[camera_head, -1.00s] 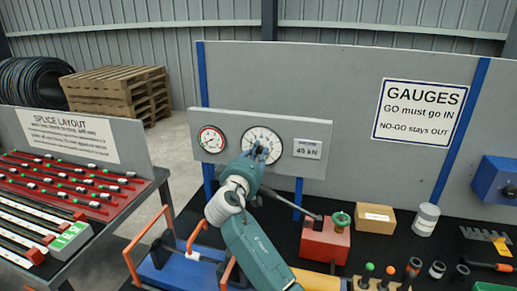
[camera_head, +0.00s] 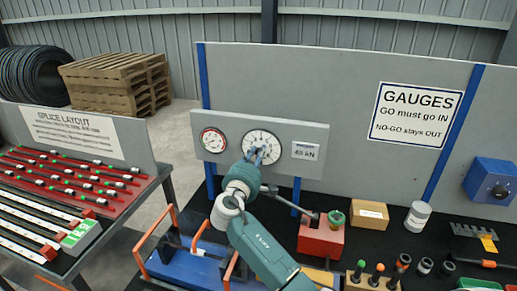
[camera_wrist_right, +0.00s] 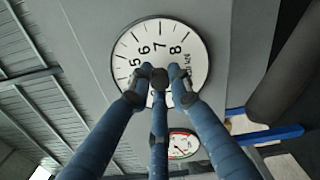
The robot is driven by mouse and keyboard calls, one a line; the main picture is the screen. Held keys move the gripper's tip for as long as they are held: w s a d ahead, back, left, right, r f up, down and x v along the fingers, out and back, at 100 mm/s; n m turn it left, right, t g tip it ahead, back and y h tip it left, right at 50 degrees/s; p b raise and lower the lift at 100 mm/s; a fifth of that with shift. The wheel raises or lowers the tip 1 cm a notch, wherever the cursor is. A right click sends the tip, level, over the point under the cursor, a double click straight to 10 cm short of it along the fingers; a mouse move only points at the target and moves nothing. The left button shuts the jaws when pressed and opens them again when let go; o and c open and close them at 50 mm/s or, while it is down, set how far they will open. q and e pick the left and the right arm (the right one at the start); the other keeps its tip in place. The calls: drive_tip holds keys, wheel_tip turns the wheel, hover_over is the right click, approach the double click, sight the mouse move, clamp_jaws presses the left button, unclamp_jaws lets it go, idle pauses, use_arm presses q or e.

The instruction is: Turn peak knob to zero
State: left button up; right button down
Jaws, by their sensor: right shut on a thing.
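The white dial gauge (camera_head: 262,139) with black numbers is mounted on the grey panel in the head view. It also fills the upper middle of the right wrist view (camera_wrist_right: 178,38), where numbers such as 5, 6, 7 and 8 show. The dark peak knob (camera_wrist_right: 159,77) sits at the dial's centre, partly hidden by my fingers. My right gripper (camera_wrist_right: 159,88) is shut on the knob, its blue fingers around it; it also shows in the head view (camera_head: 257,157). The needle is not clearly visible. My left gripper is not in view.
A smaller red-marked gauge (camera_head: 213,140) is left of the dial, and a label reading about 40 kN (camera_head: 305,151) is right of it. Below stand a red pump block (camera_head: 320,238), a cardboard box (camera_head: 369,214) and a white can (camera_head: 418,217). A blue box (camera_head: 490,181) hangs at right.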

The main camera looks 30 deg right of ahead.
drive_tip(key=shift+a+r+n+p, duration=0.15)
drive_tip(key=shift+n+p, duration=0.5)
drive_tip(key=shift+n, duration=0.45)
drive_tip(key=shift+f+n, duration=0.2)
drive_tip(key=shift+n, duration=0.1)
drive_tip(key=c, duration=1.6)
unclamp_jaws()
drive_tip(key=shift+w+a, duration=0.1)
drive_tip(key=shift+w, duration=0.05)
drive_tip(key=v, duration=1.2)
drive_tip(key=shift+f, duration=0.15)
